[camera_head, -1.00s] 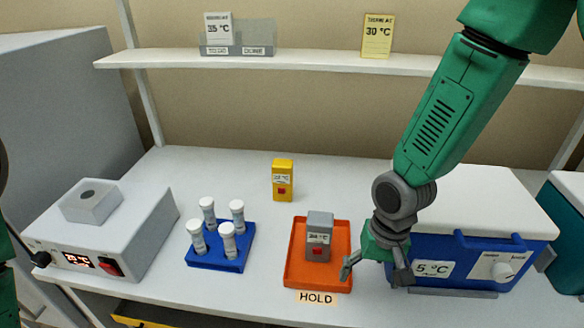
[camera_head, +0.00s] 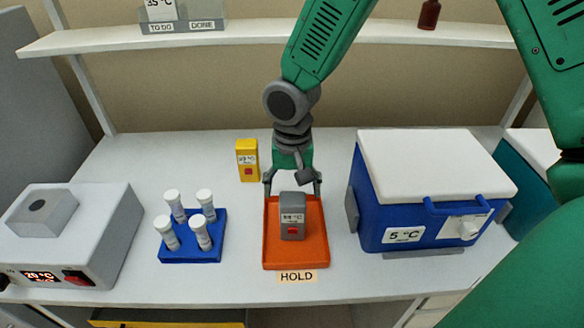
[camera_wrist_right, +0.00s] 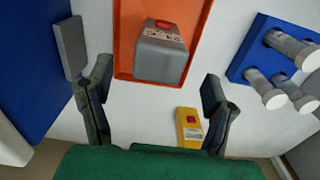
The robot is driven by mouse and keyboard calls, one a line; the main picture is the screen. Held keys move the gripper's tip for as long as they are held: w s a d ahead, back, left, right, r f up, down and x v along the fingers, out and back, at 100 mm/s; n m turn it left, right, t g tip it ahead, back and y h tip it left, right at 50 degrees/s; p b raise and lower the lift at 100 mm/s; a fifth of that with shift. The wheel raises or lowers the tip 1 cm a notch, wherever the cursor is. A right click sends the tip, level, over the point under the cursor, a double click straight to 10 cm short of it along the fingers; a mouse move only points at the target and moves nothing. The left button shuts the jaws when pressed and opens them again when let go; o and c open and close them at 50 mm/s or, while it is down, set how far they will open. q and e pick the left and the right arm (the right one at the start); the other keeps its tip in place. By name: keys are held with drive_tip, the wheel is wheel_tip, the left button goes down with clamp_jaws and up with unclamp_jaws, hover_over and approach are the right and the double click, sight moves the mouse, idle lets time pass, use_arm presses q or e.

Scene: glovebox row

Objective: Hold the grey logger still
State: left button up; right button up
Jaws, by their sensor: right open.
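The grey logger (camera_head: 293,213) stands upright in the orange tray (camera_head: 296,257), behind the HOLD label. It has a small display and a red button on its front. My right gripper (camera_head: 292,188) is open, with its fingers just behind the logger, near the tray's back edge. In the right wrist view the logger (camera_wrist_right: 163,52) lies ahead of and between the two open fingers (camera_wrist_right: 155,95), which do not visibly touch it. My left gripper is not seen.
A yellow logger (camera_head: 247,160) stands behind and left of the tray. A blue rack (camera_head: 190,250) with several white-capped tubes is to the left, beside a grey heater box (camera_head: 75,230). A blue cooler (camera_head: 400,215) with a white lid stands to the right. A shelf (camera_head: 270,36) runs behind.

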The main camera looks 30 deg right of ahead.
sight(292, 199)
drive_tip(key=f, duration=0.4)
drive_tip(key=shift+a+f, duration=0.2)
drive_tip(key=shift+f, duration=0.05)
drive_tip(key=shift+s+d+f, duration=0.1)
drive_tip(key=shift+f, duration=0.55)
drive_tip(key=shift+d+f, duration=0.15)
drive_tip(key=shift+f, duration=0.05)
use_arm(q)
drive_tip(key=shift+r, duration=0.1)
use_arm(e)
drive_tip(key=c, duration=1.2)
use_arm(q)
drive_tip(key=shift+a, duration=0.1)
use_arm(e)
drive_tip(key=shift+c, duration=0.7)
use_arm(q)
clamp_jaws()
